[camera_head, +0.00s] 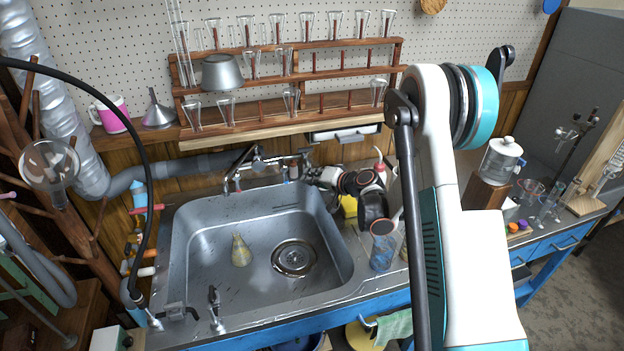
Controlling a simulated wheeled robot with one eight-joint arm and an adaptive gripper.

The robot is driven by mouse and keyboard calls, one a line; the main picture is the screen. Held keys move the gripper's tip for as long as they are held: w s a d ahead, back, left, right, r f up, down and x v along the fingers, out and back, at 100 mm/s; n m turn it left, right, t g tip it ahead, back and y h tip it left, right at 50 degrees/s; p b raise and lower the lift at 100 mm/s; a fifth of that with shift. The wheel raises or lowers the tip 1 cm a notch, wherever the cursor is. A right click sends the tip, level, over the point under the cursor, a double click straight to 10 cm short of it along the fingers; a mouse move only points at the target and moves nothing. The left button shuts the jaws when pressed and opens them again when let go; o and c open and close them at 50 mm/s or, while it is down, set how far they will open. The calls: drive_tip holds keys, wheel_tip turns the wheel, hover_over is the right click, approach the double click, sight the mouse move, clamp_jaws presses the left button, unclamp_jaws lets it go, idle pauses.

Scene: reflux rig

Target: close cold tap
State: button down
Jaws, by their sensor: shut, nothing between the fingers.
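A chrome wall faucet (262,162) sits above the back rim of the steel sink (182,255), with its curved spout toward the left. Its handles are small, and I cannot tell which is the cold tap or how it is turned. I see no clear water stream. Two small metal fittings, one upright (214,305) and one lower and darker (176,312), stand on the sink's front left edge. My white and teal arm rises at the right, between the camera and the counter.
A wooden rack (290,95) of glassware hangs above. A black hose (150,180) arcs down at the left.

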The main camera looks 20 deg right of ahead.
sight(285, 174)
drive_tip(key=b+x, duration=0.1)
drive_tip(key=x, duration=0.5)
drive_tip(key=shift+w+b, duration=0.15)
drive_tip(key=shift+b, duration=0.25)
drive_tip(key=shift+a+f, duration=0.1)
drive_tip(key=shift+a, duration=0.05)
drive_tip(key=shift+a+f, duration=0.45)
